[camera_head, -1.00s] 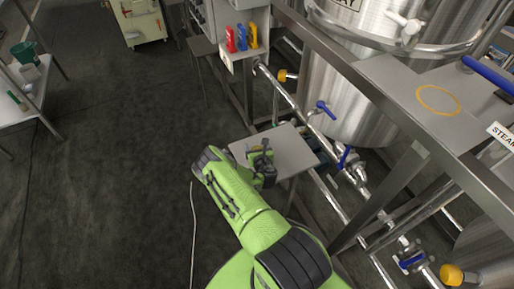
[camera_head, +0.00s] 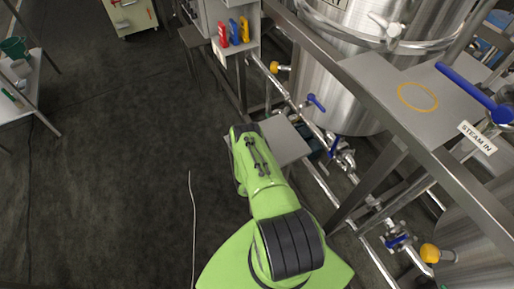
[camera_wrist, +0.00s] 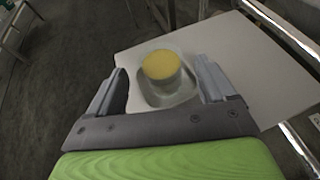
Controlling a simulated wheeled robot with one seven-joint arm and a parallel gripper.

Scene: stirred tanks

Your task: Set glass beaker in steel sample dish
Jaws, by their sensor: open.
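In the wrist view, the glass beaker (camera_wrist: 162,66) shows as a clear round vessel with yellow contents. It appears upright within the rim of the shiny steel sample dish (camera_wrist: 172,100), which rests on a light grey table (camera_wrist: 237,62). My gripper (camera_wrist: 160,74) is open, with one finger on each side of the beaker and dish and visible gaps on both sides. Whether the beaker's base rests on the dish floor is hard to see. In the head view, my green arm hides the gripper, beaker and dish.
The small table (camera_head: 290,143) stands beside steel pipes and a large tank (camera_head: 345,95). A steel frame shelf with an orange ring (camera_head: 417,97) runs along the right. A shelf (camera_head: 234,45) with coloured bottles is behind. Dark floor (camera_head: 110,150) is open at left.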

